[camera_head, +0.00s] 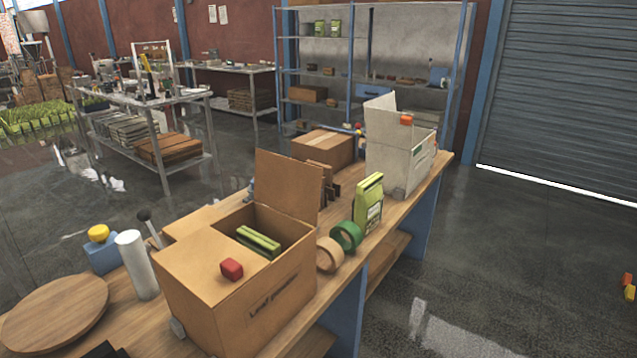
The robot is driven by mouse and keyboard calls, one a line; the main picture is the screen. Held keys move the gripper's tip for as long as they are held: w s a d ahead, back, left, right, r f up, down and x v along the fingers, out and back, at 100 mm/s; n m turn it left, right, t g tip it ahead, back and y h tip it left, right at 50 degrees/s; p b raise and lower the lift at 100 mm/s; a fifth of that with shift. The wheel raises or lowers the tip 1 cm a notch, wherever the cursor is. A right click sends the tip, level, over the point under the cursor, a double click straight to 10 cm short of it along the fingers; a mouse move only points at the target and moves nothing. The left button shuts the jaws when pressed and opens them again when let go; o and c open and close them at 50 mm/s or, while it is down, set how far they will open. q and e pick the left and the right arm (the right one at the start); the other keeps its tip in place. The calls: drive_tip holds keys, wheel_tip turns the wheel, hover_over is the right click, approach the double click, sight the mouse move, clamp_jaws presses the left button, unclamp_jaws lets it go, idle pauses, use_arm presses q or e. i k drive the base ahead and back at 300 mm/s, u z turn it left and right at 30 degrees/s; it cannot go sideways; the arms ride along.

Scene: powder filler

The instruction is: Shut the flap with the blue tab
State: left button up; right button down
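A cardboard box (240,300) with dark lettering stands on the wooden workbench. One of its flaps (290,185) stands upright at the far side. A small bit of blue (250,190) shows at that flap's left edge; I cannot tell whether it is a tab on it or something behind. A red block (231,269) sits at the near part of the box top, which looks covered. A green pack (258,242) shows in the opening. A grey-white box (393,160) farther along has a raised flap (381,114) and an orange tab (407,120). Neither gripper shows.
A green pouch (368,203), a green tape roll (347,236) and a tan roll (329,254) stand right of the cardboard box. A white cylinder (136,264), a yellow-topped blue block (101,252) and a round wooden board (55,315) lie left.

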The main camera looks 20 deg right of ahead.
sight(292, 187)
drive_tip(key=z, duration=1.75)
drive_tip(key=i, duration=2.35)
drive_tip(key=u, duration=3.35)
